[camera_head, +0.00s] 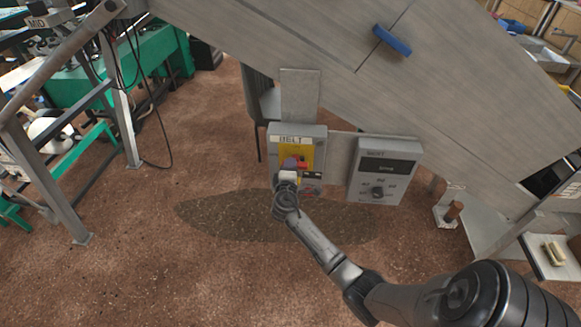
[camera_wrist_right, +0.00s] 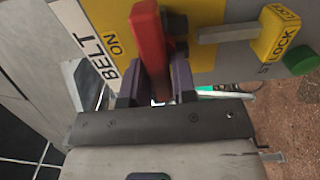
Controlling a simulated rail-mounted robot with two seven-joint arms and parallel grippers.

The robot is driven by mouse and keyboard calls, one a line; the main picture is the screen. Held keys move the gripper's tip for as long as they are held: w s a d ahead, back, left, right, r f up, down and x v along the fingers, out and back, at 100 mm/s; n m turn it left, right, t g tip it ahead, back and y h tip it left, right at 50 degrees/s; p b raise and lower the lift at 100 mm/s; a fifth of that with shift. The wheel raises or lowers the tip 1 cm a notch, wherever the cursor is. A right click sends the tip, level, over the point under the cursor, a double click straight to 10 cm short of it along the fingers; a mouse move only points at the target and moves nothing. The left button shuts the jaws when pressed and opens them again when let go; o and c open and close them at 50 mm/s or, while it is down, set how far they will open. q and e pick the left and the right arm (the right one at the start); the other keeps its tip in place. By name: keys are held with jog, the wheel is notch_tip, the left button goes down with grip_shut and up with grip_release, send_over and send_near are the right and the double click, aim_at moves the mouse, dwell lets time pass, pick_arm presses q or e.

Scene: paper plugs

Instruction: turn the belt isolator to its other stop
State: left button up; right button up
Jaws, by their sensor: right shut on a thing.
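The belt isolator is a grey box (camera_head: 318,132) labelled BELT, with a yellow plate (camera_head: 287,152) and a red handle (camera_head: 301,162). In the right wrist view the red handle (camera_wrist_right: 150,45) stands out from the yellow plate (camera_wrist_right: 109,14), beside the word ON. My right gripper (camera_head: 289,176) is at the box front and covers part of it. In the wrist view its two dark fingers (camera_wrist_right: 158,88) are on either side of the handle's near end, shut on it. The handle's far stop marking is hidden. My left gripper is not in view.
Open floor (camera_head: 150,260) lies at left.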

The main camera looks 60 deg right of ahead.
jog(key=o, duration=0.8)
jog(key=b+v, duration=0.1)
jog(key=v, duration=1.3)
jog(key=shift+d, duration=0.1)
